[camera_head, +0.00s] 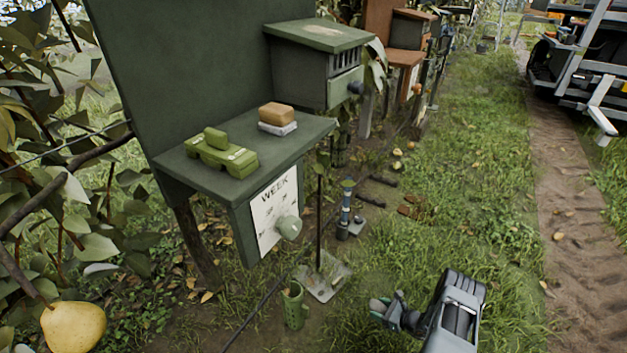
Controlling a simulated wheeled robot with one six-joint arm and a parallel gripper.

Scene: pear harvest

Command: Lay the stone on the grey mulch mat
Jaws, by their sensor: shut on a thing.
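The grey mulch mat (333,268) lies on the ground below the green shelf, a flat pale square with a thin dark upright stem rising from it. My gripper (385,313) is low at the bottom of the view, to the right of the mat and nearer to me. It is shut on a small grey-green thing (377,306), which looks like the stone; the fingers hide part of it. The held thing is apart from the mat in the picture. Its height above the grass is hard to tell.
A green can (294,306) stands just left of the mat. A blue-banded post (346,205) stands behind it. Open grass (450,220) lies to the right.

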